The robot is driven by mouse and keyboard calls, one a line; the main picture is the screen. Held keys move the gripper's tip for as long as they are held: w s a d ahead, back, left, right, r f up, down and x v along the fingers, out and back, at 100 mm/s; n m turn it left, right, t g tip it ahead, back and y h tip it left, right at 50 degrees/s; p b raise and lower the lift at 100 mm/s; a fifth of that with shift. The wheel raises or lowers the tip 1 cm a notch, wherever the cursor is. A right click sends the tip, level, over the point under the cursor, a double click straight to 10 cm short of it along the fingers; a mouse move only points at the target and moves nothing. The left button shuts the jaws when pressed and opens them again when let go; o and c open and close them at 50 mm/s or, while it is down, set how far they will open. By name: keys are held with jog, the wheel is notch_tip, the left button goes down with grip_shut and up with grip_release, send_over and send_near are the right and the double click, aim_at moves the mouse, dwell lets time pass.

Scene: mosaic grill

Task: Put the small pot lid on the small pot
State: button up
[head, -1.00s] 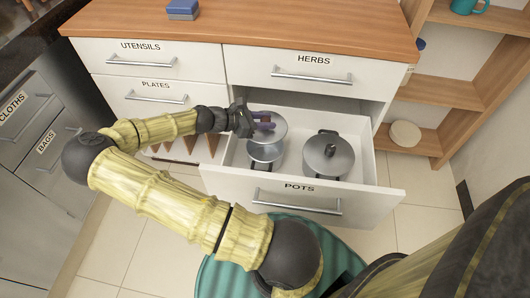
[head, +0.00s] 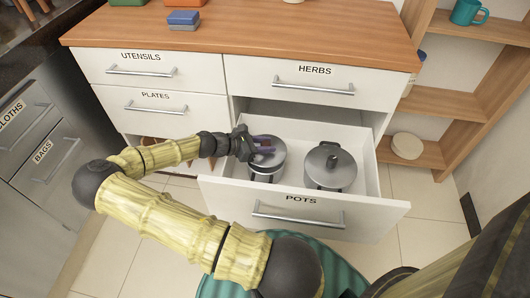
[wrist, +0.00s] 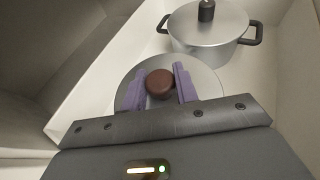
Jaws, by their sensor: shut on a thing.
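The small pot lid (wrist: 205,79) is a grey disc with a round brown knob (wrist: 160,83). My gripper (wrist: 160,86) has purple fingers on either side of the knob and is shut on it. In the head view my gripper (head: 262,149) is over the left part of the open POTS drawer. The small pot (head: 264,174) stands in that drawer, directly under the lid (head: 277,153). The lid covers the pot's top in the head view; whether it rests on the rim or is just above it I cannot tell. The wrist view hides the small pot behind the lid.
A larger lidded pot (head: 331,167) stands to the right in the drawer, with side handles (wrist: 250,34) close to the lid. The drawer's front wall (head: 298,207) and side walls surround both pots. The counter (head: 240,42) lies above and behind.

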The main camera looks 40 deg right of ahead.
jog(key=shift+f+b, duration=0.75)
jog(key=shift+f, duration=1.2)
jog(key=o, duration=1.1)
jog(key=shift+c, duration=0.2)
jog(key=p+v, duration=0.4)
jog(key=v, duration=0.8)
